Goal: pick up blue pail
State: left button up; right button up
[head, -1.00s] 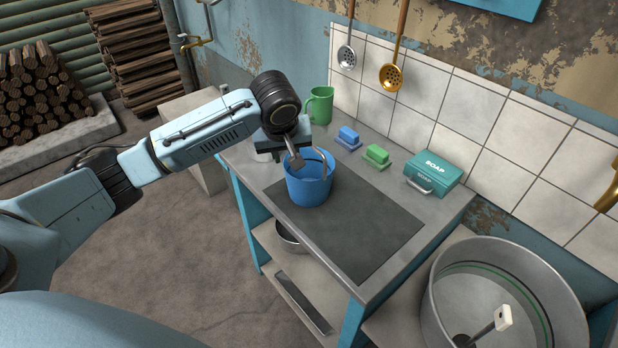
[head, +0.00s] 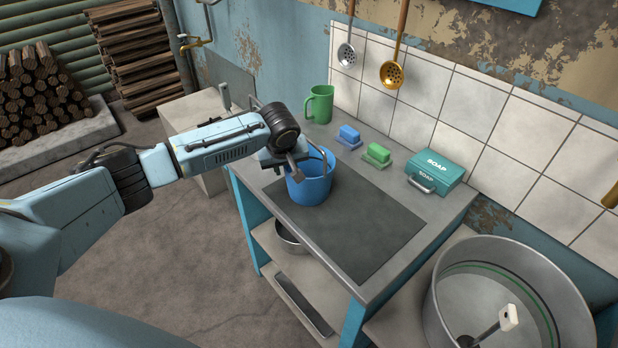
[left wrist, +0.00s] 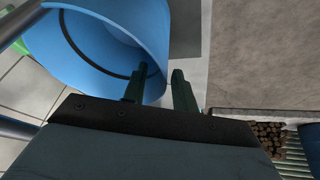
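The blue pail (head: 313,188) stands upright on the dark grey panel of the worktable, near its back left corner. My left gripper (head: 288,170) is at the pail's left rim, coming in from the left. In the left wrist view the pail's open mouth (left wrist: 100,45) fills the upper left. There the left gripper (left wrist: 162,85) has its two fingers apart, one over the pail's inside and one outside its wall. The rim lies between them, and I cannot tell whether either finger touches it. My right gripper is not in view.
A large metal tub (head: 500,300) is at the lower right. The panel's front part is clear.

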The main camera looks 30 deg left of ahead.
pick_arm(q)
jog(key=shift+w+a+f, duration=0.1)
jog(key=shift+w+f, duration=0.15)
jog(key=shift+f, duration=0.35)
grip_shut()
jog(key=shift+r, duration=0.15)
